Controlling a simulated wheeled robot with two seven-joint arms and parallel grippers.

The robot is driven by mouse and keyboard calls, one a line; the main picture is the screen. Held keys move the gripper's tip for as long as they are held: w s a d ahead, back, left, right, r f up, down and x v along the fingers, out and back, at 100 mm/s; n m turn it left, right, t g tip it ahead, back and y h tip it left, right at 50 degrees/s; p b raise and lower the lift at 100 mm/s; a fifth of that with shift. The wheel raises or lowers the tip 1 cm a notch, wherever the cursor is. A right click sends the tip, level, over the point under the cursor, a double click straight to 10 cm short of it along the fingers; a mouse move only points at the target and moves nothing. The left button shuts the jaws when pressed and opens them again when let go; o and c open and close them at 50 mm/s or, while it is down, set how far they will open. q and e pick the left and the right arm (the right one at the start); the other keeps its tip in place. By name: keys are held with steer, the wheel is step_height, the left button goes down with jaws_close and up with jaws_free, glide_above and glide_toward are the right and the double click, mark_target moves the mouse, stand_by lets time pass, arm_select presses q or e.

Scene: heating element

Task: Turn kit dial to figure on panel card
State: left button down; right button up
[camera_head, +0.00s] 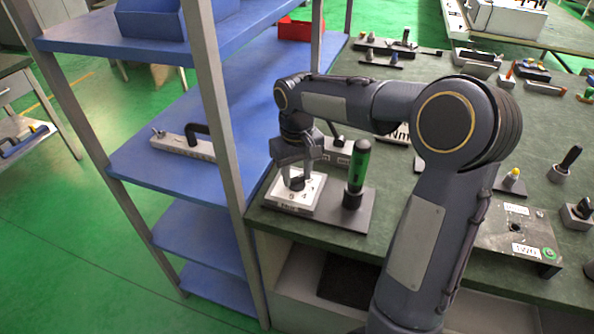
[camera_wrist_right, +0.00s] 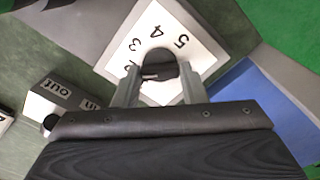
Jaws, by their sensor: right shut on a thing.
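The kit dial is a black knob (camera_wrist_right: 158,64) on a white plate (camera_head: 320,188) marked with figures at the bench's near left corner. In the right wrist view the figures 2, 3, 4 and 5 show around the knob, with a pale mark on its near side; which figure it points to I cannot tell. My right gripper (camera_wrist_right: 159,84) is shut on the knob, a finger on each side; in the head view it reaches down over the plate (camera_head: 297,181). A metal panel (camera_head: 490,238) at right carries a white card (camera_head: 525,250) whose small lettering looks like "TWO". My left gripper is not in view.
A green-handled tool (camera_head: 358,165) stands upright on the grey base right beside the dial plate. A blue shelf rack (camera_head: 160,175) adjoins the bench at left. Several small parts crowd the back of the bench.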

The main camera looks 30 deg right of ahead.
mark_target(297, 178)
stand_by(0.3)
steer(key=o, duration=1)
step_height(297, 178, up, 8)
steer(key=shift+f+p, duration=0.25)
steer(key=shift+p, duration=0.25)
steer(key=shift+r, duration=0.15)
